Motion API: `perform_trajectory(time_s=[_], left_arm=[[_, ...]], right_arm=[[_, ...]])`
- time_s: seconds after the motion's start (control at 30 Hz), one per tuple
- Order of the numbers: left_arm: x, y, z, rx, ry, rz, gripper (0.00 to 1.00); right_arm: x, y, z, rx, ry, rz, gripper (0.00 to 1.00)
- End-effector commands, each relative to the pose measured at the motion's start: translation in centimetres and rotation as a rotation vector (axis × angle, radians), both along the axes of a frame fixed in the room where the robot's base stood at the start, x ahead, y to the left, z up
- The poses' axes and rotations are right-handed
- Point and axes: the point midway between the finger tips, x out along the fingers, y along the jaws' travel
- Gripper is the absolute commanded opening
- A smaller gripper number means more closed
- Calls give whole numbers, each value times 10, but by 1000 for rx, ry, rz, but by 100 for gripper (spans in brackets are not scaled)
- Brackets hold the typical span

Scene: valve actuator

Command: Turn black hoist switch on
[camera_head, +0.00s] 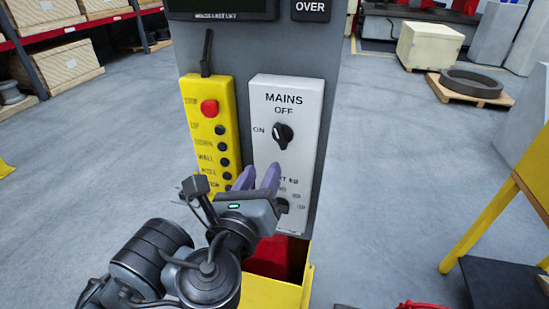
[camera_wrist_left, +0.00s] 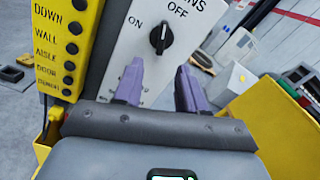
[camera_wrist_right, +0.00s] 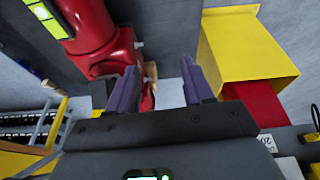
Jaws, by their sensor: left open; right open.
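The black hoist switch (camera_head: 283,134) is a rotary knob on the white panel (camera_head: 311,110) marked MAINS, with OFF above it and ON to its left. Its pointer looks turned roughly upward, toward OFF. The knob also shows in the left wrist view (camera_wrist_left: 161,36), ahead of the fingers. My left gripper (camera_head: 258,177) is open and empty in front of the panel, below the knob and apart from it. Its purple fingers also show in the left wrist view (camera_wrist_left: 160,85). My right gripper (camera_wrist_right: 160,85) is open and empty in the right wrist view, away from the switch.
A yellow pendant (camera_head: 208,125) with a red stop button and several black buttons hangs left of the panel. Below is a yellow box (camera_head: 270,293) with a red inside. A red machine part (camera_wrist_right: 95,35) is near my right gripper. A yellow frame (camera_head: 481,226) stands at right.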

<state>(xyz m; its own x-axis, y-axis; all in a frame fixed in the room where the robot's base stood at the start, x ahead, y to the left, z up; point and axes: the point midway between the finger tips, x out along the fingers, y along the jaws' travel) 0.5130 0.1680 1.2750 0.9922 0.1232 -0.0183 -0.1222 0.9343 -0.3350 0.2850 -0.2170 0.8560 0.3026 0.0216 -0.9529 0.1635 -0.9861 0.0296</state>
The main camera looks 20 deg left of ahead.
Motion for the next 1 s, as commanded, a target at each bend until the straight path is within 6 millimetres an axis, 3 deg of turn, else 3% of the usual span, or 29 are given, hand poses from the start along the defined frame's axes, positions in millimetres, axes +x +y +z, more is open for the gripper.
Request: perform_trajectory(time_s=[0.17, 0.7, 1.0], left_arm=[[9, 1, 4, 0, -22, -1, 40], [78, 11, 1, 0, -20, 3, 40], [101, 12, 3, -2, -18, -1, 40]], right_arm=[[0, 1, -11, 3, -2, -1, 51], [0, -2, -62, -8, -2, 5, 51], [1, -2, -78, -9, -2, 6, 51]])
